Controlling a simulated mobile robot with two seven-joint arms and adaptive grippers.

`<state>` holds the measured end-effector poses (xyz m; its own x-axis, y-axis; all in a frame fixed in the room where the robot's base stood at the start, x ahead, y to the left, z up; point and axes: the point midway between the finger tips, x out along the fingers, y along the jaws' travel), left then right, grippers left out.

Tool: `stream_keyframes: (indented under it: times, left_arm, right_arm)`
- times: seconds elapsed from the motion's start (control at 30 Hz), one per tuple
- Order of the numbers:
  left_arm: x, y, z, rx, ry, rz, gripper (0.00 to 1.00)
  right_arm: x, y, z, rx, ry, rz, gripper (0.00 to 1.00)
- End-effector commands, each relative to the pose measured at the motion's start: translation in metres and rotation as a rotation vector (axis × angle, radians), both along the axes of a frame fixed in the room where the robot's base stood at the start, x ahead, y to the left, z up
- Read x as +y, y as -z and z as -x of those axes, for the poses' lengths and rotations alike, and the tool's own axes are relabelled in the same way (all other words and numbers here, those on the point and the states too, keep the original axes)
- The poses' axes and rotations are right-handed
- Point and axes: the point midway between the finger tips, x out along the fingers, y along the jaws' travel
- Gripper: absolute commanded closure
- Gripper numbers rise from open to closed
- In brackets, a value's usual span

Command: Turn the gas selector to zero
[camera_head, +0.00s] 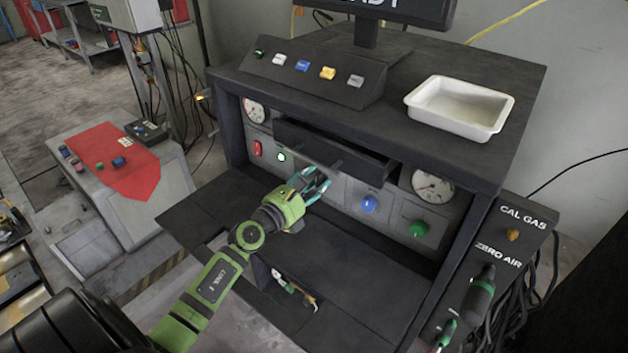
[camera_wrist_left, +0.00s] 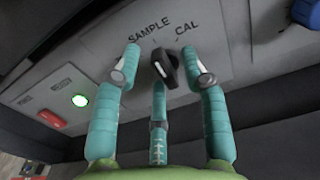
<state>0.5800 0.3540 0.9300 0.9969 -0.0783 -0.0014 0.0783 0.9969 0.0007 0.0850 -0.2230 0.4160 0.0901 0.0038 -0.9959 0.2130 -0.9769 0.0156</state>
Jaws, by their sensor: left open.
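The gas selector (camera_wrist_left: 162,68) is a dark knob with a white line on the front panel, with SAMPLE printed to its upper left and CAL to its right. No zero mark shows. The white line is close to upright in the picture, with a slight tilt. My left gripper (camera_head: 322,183) is open in front of the panel; in the head view its fingers hide the knob. In the left wrist view two teal fingers of the gripper (camera_wrist_left: 162,72) stand on either side of the knob and a third is below it. I cannot tell whether any finger touches it. My right gripper is not in view.
A blue knob (camera_head: 369,203) and a green knob (camera_head: 419,229) sit right of the gripper. An open drawer (camera_head: 335,150) overhangs the panel just above it. A white tray (camera_head: 412,100) stands on the console top. A CAL GAS and ZERO AIR panel (camera_head: 522,232) is at right.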

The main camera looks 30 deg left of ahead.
Motion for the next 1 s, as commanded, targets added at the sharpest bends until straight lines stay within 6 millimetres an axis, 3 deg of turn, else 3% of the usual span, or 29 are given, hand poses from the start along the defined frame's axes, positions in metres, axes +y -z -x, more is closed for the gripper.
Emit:
stream_keyframes:
  times: [0.27,0.4,0.77,1.0]
  left_arm:
    - [-0.0004,0.0001,-0.0026,0.0,0.0,0.0,0.56]
    - [-0.0003,0.0,-0.0024,0.0,0.0,0.001,1.0]
    - [0.0005,-0.0007,-0.0023,0.001,-0.002,0.026,1.0]
    - [0.0017,-0.0014,-0.0023,0.01,-0.004,0.143,1.0]
  right_arm:
    - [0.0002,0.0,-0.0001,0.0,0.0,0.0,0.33]
    - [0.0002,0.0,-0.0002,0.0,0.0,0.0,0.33]
    - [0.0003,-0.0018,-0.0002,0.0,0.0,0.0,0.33]
    - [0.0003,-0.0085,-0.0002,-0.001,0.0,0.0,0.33]
